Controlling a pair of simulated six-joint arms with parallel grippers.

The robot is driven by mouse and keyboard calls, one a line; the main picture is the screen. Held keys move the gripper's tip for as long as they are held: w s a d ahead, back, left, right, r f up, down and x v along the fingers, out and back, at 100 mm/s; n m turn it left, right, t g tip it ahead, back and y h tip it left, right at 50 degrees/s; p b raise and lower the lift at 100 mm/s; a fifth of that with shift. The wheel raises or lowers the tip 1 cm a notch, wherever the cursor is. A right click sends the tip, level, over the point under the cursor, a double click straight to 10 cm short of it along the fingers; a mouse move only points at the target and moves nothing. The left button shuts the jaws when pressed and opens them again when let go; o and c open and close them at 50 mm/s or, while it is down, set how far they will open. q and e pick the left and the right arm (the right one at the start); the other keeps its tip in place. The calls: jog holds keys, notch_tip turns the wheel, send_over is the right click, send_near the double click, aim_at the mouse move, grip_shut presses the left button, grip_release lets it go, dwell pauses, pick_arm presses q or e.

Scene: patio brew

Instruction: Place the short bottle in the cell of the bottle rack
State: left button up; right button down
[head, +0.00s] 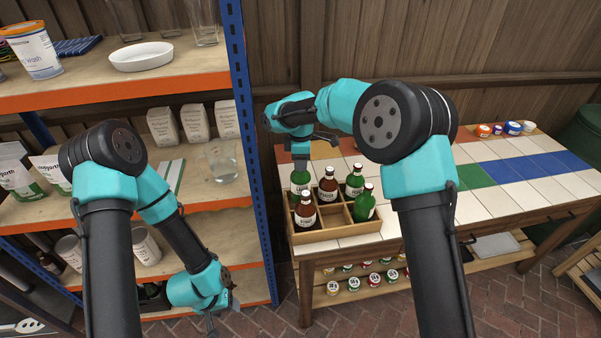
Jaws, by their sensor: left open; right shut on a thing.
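The wooden bottle rack (352,236) stands on the tiled table and holds brown and green bottles. My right gripper (300,160) points down at the rack's back left, shut on the top of a green bottle (300,182), which appears to be the short bottle. That bottle is upright at the back left cell; its lower end is hidden, so I cannot tell whether it rests on the cell floor. A front middle cell looks empty. My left gripper (211,322) is open and empty, low by the shelf's lower right end.
Brown bottles (305,212) and green bottles (365,204) stand close to the held one. A blue-edged shelf unit (246,110) with jars and boxes rises just left of the table. Small tubs (512,128) sit at the table's back right; the tiles between are clear.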

aim_at(301, 173)
jog(key=shift+f, duration=2.4)
jog(key=c, duration=0.8)
grip_release()
jog(key=shift+f, duration=0.1)
notch_tip(301, 173, up, 12)
jog(key=shift+r, duration=0.15)
